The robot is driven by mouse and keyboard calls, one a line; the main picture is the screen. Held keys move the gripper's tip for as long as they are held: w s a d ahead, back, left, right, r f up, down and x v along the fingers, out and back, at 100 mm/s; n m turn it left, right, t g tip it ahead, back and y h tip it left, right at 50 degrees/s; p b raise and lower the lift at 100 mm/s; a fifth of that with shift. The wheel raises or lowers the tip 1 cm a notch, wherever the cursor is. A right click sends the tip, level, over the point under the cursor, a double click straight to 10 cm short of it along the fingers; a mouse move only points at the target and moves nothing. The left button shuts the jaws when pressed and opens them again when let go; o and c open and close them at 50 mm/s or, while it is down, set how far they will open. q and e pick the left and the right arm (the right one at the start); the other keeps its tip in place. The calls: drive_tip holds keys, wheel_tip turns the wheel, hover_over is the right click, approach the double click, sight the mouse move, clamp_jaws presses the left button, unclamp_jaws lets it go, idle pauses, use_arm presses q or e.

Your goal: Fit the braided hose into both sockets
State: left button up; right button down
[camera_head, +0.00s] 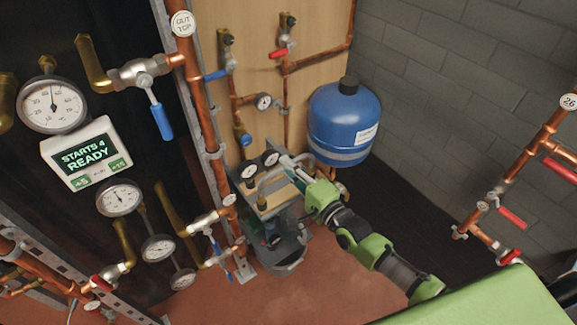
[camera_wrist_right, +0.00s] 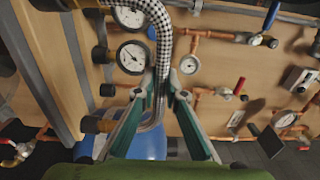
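The braided hose (camera_wrist_right: 164,45) is a silver-and-dark checked tube bent in an arch. The fingers are closed against both sides of the hose. I cannot tell whether either hose end is seated in a socket. My left gripper is out of view.
A blue tank (camera_head: 340,125) stands just behind and right of my gripper. A wooden panel (camera_head: 262,70) with copper pipes and valves is behind. A READY display (camera_head: 87,153) and gauges are at left. The reddish floor (camera_head: 330,275) is mostly clear in front.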

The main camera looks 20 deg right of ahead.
drive_tip(key=shift+r, duration=0.15)
drive_tip(key=shift+r+p, duration=1.9)
drive_tip(key=shift+r, duration=0.1)
